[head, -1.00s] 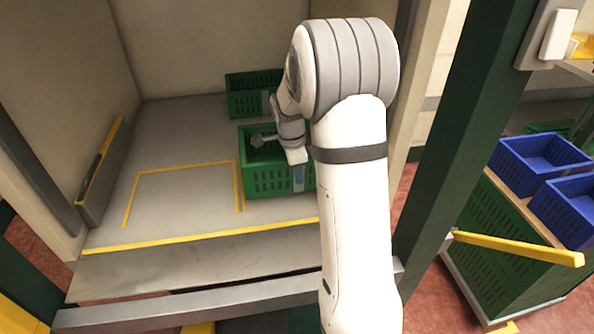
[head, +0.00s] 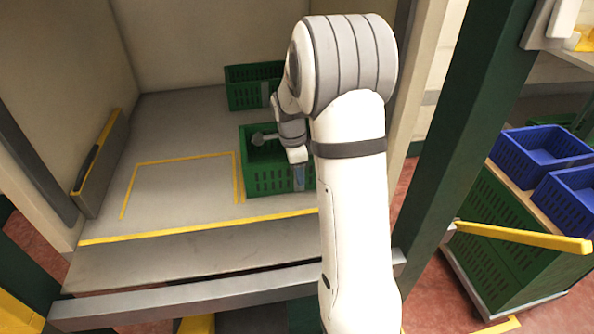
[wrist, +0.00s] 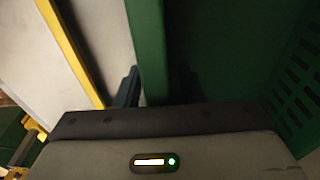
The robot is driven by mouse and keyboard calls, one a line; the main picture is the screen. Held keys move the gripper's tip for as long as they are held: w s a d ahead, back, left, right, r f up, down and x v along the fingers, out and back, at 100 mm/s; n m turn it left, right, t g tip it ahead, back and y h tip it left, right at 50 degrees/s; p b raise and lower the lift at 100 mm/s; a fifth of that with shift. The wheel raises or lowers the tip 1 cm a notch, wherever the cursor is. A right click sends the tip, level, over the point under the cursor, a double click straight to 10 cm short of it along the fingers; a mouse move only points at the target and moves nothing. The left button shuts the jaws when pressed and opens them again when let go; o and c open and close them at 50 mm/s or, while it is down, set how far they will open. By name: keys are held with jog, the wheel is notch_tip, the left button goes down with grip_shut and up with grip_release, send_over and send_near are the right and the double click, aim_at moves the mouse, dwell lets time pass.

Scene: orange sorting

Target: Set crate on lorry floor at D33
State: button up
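A green crate (head: 268,183) with slotted sides stands on the grey lorry floor (head: 185,190), right of a yellow-outlined area. My gripper (head: 299,176) is at its right side, mostly hidden behind my wrist. In the wrist view the green crate wall (wrist: 147,40) runs between the two dark fingers of my gripper (wrist: 158,88). The fingers look spread wider than the wall, with a small gap beside it. I see no label reading D33.
Another green crate (head: 245,93) stands behind, near the back wall. A yellow line (head: 195,227) runs along the lorry floor's front edge. The outlined floor at left is bare. Blue crates (head: 541,157) sit on a green stack at right, behind a dark green post (head: 455,130).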

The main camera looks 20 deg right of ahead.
jog(key=shift+o, duration=0.3)
jog(key=shift+w+a+r+p, duration=0.1)
jog(key=shift+a+r+p, duration=0.1)
jog(key=shift+r, duration=1.1)
jog(key=shift+s+a+r+p, duration=0.1)
jog(key=shift+a+r+p, duration=0.1)
jog(key=shift+r, duration=1.05)
jog(key=shift+w+a+r+p, duration=0.1)
jog(key=shift+r+p, duration=0.1)
jog(key=shift+r, duration=1.1)
notch_tip(320, 180, up, 9)
jog(key=p, duration=0.7)
jog(key=s+a+r+n+t+p, duration=0.1)
jog(key=s+a+r+n, duration=0.1)
jog(key=s+n, duration=0.4)
jog(key=s+a+r+n+t+y+p, duration=0.1)
jog(key=s+a+n, duration=0.4)
jog(key=s, duration=0.5)
jog(key=s+a+r+n+p, duration=0.3)
jog(key=s+r+n, duration=0.2)
jog(key=s+n, duration=0.3)
jog(key=shift+s+a+n+t, duration=0.3)
jog(key=shift+s+n+t, duration=0.1)
jog(key=shift+n, duration=0.3)
